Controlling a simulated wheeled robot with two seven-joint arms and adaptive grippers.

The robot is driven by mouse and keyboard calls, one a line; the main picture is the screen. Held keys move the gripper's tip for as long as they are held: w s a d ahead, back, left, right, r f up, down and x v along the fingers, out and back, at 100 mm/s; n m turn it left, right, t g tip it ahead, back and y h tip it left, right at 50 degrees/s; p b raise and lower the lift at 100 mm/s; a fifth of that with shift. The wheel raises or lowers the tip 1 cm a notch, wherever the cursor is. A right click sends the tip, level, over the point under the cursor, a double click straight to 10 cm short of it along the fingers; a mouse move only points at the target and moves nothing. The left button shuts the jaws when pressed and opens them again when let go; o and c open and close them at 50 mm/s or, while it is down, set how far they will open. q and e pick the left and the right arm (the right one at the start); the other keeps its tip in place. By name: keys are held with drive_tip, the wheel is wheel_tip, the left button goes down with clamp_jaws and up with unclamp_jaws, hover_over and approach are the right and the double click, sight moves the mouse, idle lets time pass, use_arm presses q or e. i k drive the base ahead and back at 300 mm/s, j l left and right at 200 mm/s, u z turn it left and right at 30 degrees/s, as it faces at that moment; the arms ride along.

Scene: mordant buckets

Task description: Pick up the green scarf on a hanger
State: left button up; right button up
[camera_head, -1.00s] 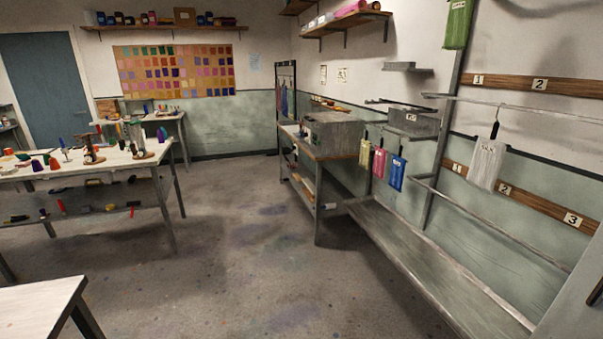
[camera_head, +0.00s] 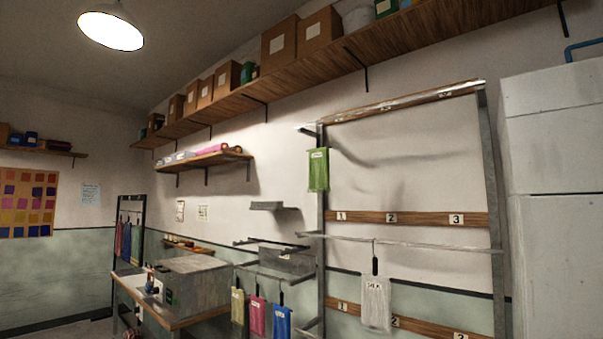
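The green scarf (camera_head: 318,170) hangs high on the left post of the metal wall rack, above the other scarves in the head view. A small pale label is on its upper part. Its hanger is too small to make out clearly. Neither of my grippers shows in this view.
A white scarf (camera_head: 376,303) hangs from the rack's rail (camera_head: 420,244). Yellow (camera_head: 237,305), pink (camera_head: 257,315) and blue (camera_head: 281,320) scarves hang lower left. A bench (camera_head: 160,312) stands left of them. A long shelf of boxes (camera_head: 400,32) runs above. A pale cabinet (camera_head: 555,200) stands at right.

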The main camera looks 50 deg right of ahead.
sight(318, 157)
drive_tip(key=i+j+z, duration=0.1)
drive_tip(key=i+z, duration=0.15)
drive_tip(key=i, duration=0.55)
drive_tip(key=i+z, duration=0.4)
drive_tip(key=i+j+z, duration=0.2)
drive_tip(key=z, duration=0.25)
drive_tip(key=i+j+z, duration=0.15)
drive_tip(key=z, duration=0.3)
drive_tip(key=i+j+z, duration=0.3)
drive_tip(key=z, duration=0.15)
drive_tip(key=i+j+z, duration=0.25)
drive_tip(key=z, duration=0.15)
drive_tip(key=i+j+z, duration=0.15)
drive_tip(key=j+z, duration=0.3)
drive_tip(key=i+j+z, duration=0.1)
drive_tip(key=j+z, duration=1.2)
drive_tip(key=j, duration=0.65)
drive_tip(key=k, duration=0.05)
